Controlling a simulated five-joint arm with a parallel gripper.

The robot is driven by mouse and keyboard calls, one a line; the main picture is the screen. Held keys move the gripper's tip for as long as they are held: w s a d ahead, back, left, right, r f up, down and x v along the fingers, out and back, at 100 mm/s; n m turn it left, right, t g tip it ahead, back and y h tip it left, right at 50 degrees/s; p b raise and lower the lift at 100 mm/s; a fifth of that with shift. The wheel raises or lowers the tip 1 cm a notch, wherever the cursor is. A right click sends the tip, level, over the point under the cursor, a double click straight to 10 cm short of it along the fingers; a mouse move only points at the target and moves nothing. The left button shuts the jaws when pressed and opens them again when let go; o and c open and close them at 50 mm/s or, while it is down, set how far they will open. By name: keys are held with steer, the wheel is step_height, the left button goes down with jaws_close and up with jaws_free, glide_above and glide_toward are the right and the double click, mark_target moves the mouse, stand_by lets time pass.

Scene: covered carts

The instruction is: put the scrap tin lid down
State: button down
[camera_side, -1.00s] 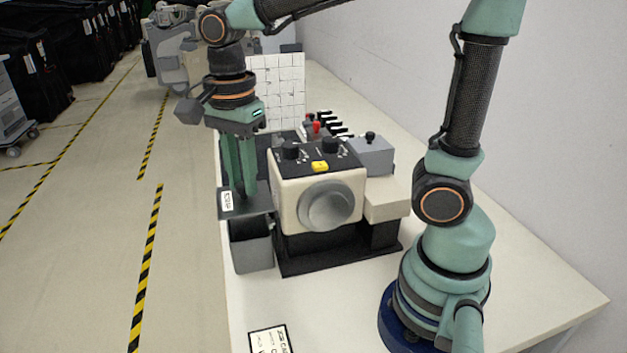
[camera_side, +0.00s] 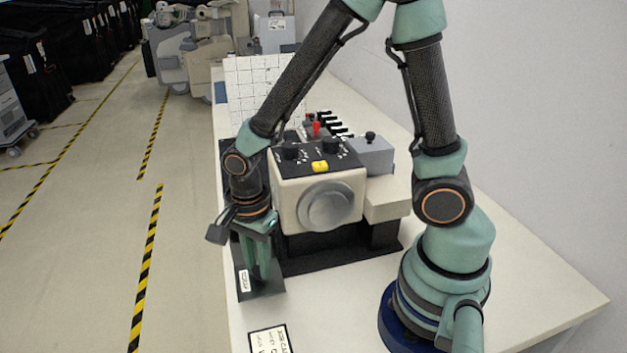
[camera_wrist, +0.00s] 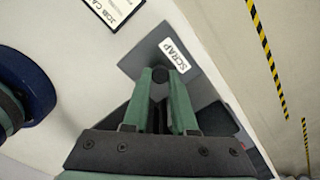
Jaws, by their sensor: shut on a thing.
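The scrap tin lid (camera_side: 268,287) is a flat dark grey plate with a white SCRAP label, low over the near left part of the table. It also shows in the wrist view (camera_wrist: 142,62), with a dark round knob between my fingers. My gripper (camera_side: 258,273) points down and is shut on the lid by this knob; the wrist view shows its green fingers (camera_wrist: 160,82) on either side. I cannot tell whether the lid touches the table. The scrap tin is mostly hidden behind the lid and gripper in the side view; dark grey surfaces show beyond the fingers in the wrist view.
A cream machine (camera_side: 290,190) with a round grey front and yellow button stands close right of my gripper. A framed job card (camera_side: 269,341) lies just in front of the lid. The table's left edge is close. Bare tabletop (camera_side: 335,300) lies to the right.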

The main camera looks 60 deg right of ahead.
mark_target(258, 267)
steer(key=shift+f, duration=2.05)
steer(key=shift+f, duration=0.1)
steer(key=c, duration=0.7)
jaws_free()
step_height(258, 267, up, 12)
steer(key=shift+r, duration=0.15)
